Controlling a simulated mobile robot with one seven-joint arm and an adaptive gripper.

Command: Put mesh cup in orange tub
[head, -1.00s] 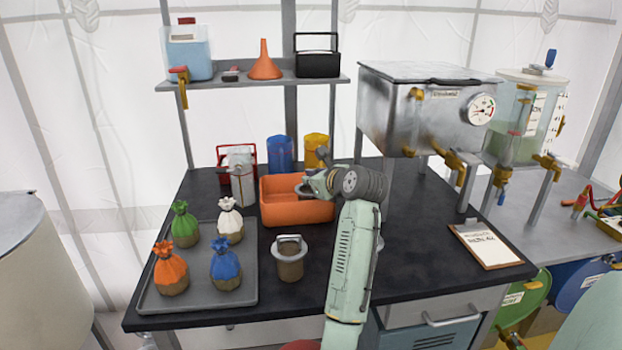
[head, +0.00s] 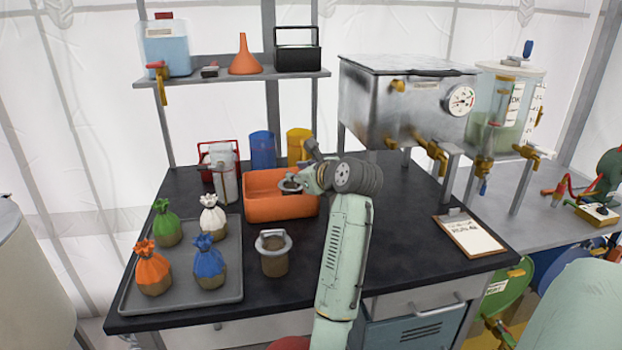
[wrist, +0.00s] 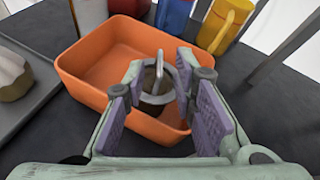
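A mesh cup with a grey rim and upright handle (wrist: 156,97) is inside the orange tub (wrist: 85,75), near the tub's near right side in the wrist view. In the head view, the orange tub (head: 265,210) is at the middle of the black bench, and the cup's grey rim (head: 290,186) shows just left of my gripper (head: 302,180). In the wrist view my gripper (wrist: 160,75) is open, its purple pads apart on either side of the cup's handle. The fingers hide part of the cup and tub.
A similar cup with a grey handle (head: 273,262) stands on the bench in front of the tub. A grey tray (head: 225,290) with several tied bags is at left. Blue (head: 262,150) and yellow (head: 298,145) containers stand behind the tub. A clipboard (head: 470,235) lies at right.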

